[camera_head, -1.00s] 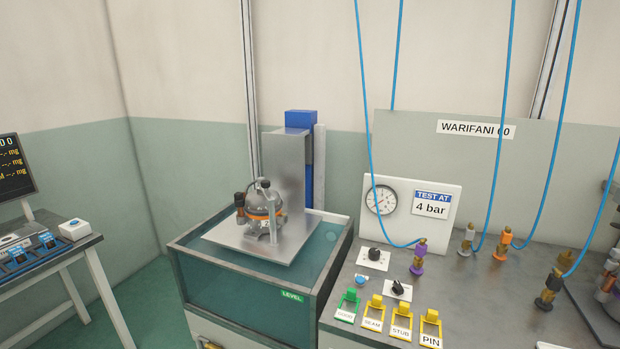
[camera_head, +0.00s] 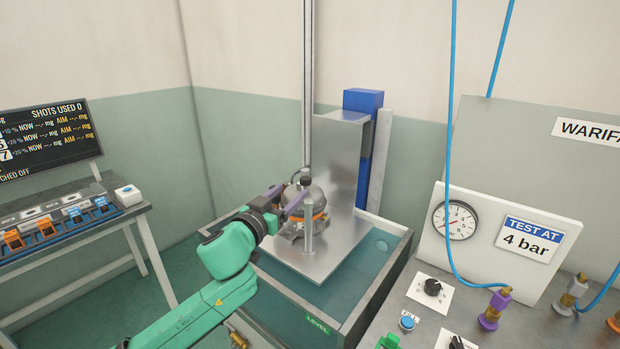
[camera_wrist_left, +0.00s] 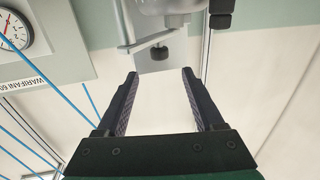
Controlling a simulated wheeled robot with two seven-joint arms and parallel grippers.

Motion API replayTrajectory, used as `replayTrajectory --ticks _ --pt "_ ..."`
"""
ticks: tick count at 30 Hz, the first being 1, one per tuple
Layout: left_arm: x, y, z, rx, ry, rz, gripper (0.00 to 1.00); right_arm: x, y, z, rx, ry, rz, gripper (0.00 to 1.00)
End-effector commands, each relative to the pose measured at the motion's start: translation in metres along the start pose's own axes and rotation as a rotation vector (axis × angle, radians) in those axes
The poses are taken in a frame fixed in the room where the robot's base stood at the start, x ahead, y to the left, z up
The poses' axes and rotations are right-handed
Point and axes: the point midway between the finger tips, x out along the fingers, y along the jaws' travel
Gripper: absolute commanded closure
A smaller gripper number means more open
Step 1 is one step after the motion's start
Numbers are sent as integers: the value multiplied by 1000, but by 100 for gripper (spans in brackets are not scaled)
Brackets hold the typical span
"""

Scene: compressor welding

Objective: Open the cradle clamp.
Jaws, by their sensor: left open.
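The grey compressor (camera_head: 314,203) with an orange band sits upright in its cradle on a metal plate (camera_head: 300,262) over the water tank. A black knob (camera_head: 306,181) shows near its top; in the left wrist view a black knob (camera_wrist_left: 159,53) sits by a metal clamp arm (camera_wrist_left: 150,41). My left gripper (camera_head: 290,198) is at the compressor's left side in the head view and hides part of it. In the left wrist view its open fingers (camera_wrist_left: 160,73) have the knob just beyond and between their tips, apart from them. My right gripper is out of view.
The tank (camera_head: 376,300) has raised rims around the plate. A tall metal back plate (camera_head: 337,160) and blue block (camera_head: 363,101) stand behind. A gauge panel (camera_head: 490,235) and hanging blue hoses are at right. A bench with switches (camera_head: 60,230) is at left.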

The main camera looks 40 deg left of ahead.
Motion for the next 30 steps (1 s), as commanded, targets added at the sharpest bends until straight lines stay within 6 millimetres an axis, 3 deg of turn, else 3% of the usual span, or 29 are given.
replayTrajectory --ticks 3,9,15,21,22,27,30 --pt "31 0 -4 4 4 -1 31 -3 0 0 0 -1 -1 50" --pt "70 -1 -2 -1 2 -2 31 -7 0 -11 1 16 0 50" --pt "86 0 0 -1 -1 -1 31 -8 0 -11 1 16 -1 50" --pt "86 0 1 -1 -2 0 31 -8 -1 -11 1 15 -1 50" --pt "86 0 1 -1 -2 0 35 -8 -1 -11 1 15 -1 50" --pt "86 0 1 -1 -2 0 100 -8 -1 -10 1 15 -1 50" --pt "86 0 1 -1 -1 0 100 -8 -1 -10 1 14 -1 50"
